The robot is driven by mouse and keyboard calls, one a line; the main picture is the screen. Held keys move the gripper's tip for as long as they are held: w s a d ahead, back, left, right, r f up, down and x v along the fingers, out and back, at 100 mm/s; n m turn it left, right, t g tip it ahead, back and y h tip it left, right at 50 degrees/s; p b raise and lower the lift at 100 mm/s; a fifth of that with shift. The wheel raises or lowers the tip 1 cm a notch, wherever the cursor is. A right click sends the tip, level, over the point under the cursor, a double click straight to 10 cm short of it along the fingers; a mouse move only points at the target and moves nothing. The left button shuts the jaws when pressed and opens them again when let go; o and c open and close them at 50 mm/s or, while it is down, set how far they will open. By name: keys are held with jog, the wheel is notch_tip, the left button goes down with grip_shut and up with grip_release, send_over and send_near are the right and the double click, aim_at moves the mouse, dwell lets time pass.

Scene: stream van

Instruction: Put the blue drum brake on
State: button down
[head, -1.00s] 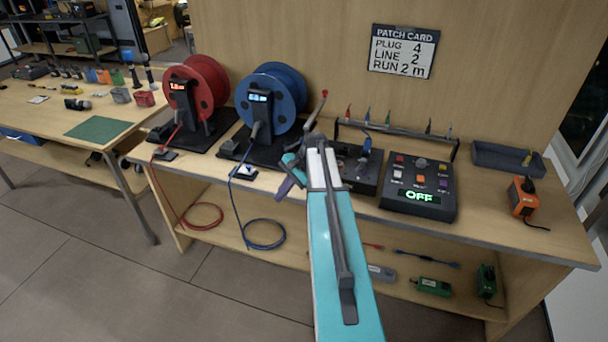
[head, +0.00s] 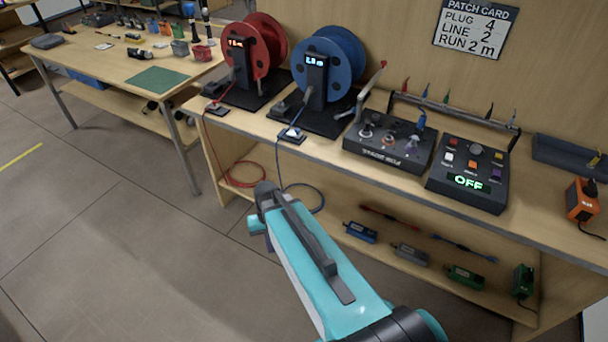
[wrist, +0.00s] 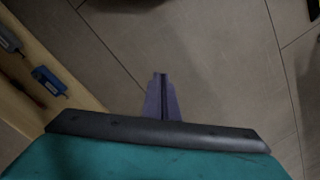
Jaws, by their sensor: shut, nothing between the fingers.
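The blue drum (head: 344,62) stands upright on its black base on the bench, left of centre in the head view. A black unit with a small lit display (head: 315,84) is in front of it. A grey lever with a red tip (head: 371,84), which looks like its brake, rises at the drum's right side and leans right. Whether it is on or off I cannot tell. My gripper (wrist: 161,82) is shut and empty over the floor in the wrist view. My arm hides it in the head view, in front of the bench.
A red drum (head: 257,48) stands to the left. A black panel with several knobs (head: 388,145) and a control box reading OFF (head: 470,181) are to the right. A rack of coloured plugs (head: 455,108) stands behind them. The lower shelf (head: 390,262) holds adapters and cables. The floor at left is clear.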

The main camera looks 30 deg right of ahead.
jog(key=s+a+f+n+g+b, duration=0.1)
jog(key=s+f+g, duration=0.1)
jog(key=s+f, duration=0.6)
jog(key=s+a+f+n+g, duration=0.1)
jog(key=s+f+g, duration=0.2)
jog(key=s+f, duration=0.6)
jog(key=s, duration=0.8)
jog(key=shift+a+h+b, duration=0.3)
jog(key=shift+h+b, duration=0.1)
jog(key=shift+s+f, duration=0.1)
